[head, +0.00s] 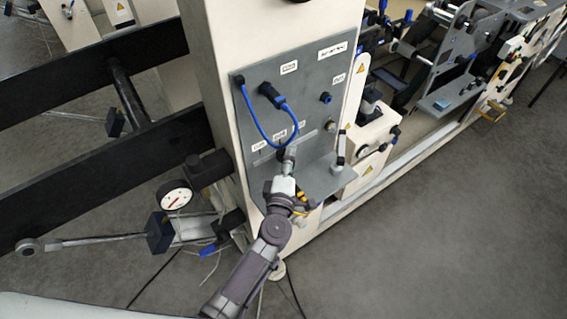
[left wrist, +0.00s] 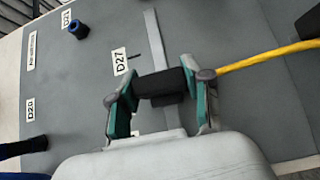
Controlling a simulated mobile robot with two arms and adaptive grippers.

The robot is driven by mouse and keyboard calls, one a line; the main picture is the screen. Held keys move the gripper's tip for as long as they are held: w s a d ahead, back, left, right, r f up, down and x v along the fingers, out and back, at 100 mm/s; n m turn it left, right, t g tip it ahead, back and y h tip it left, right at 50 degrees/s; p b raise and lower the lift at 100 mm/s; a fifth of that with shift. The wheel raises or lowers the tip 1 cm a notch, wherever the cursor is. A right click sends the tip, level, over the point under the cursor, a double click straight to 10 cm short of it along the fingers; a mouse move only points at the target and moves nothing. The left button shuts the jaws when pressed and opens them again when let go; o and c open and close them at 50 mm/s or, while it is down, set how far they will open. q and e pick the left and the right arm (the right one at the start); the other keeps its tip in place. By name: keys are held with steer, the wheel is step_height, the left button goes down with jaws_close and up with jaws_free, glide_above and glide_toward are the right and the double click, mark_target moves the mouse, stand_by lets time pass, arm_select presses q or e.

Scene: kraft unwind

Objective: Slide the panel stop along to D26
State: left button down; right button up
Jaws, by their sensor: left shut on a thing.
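My left gripper (head: 287,160) reaches up to the grey panel (head: 310,100) from below. In the left wrist view, its teal-padded fingers (left wrist: 160,92) are shut on a dark block, the panel stop (left wrist: 160,84). The stop lies across a pale grey strip (left wrist: 155,40) on the panel. The label D27 (left wrist: 120,61) is beside the strip, just up and left of the stop. I can read no D26 label; parts of the panel are hidden behind the gripper. My right gripper is in neither view.
A blue cable (head: 250,115) loops over the panel from a dark plug (head: 270,92). A yellow cable (left wrist: 265,58) runs close by the right finger. A grey ledge (head: 325,178) juts out below the panel. A round gauge (head: 174,197) stands left of the arm.

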arm_select(q)
steer(key=shift+w+d+f, duration=0.15)
steer(key=shift+w+d, duration=0.05)
steer(key=shift+d, duration=0.1)
steer(key=c, duration=0.9)
jaws_free()
steer(key=shift+s+a, duration=0.2)
steer(key=shift+a, duration=0.05)
steer(key=o, duration=0.4)
steer(key=shift+s+a, duration=0.15)
steer(key=shift+a, duration=0.1)
steer(key=shift+d, duration=0.25)
steer(key=s, duration=0.4)
steer(key=s+a, duration=0.1)
steer(key=s, duration=0.6)
steer(key=shift+s+a, duration=0.25)
steer(key=shift+s, duration=0.1)
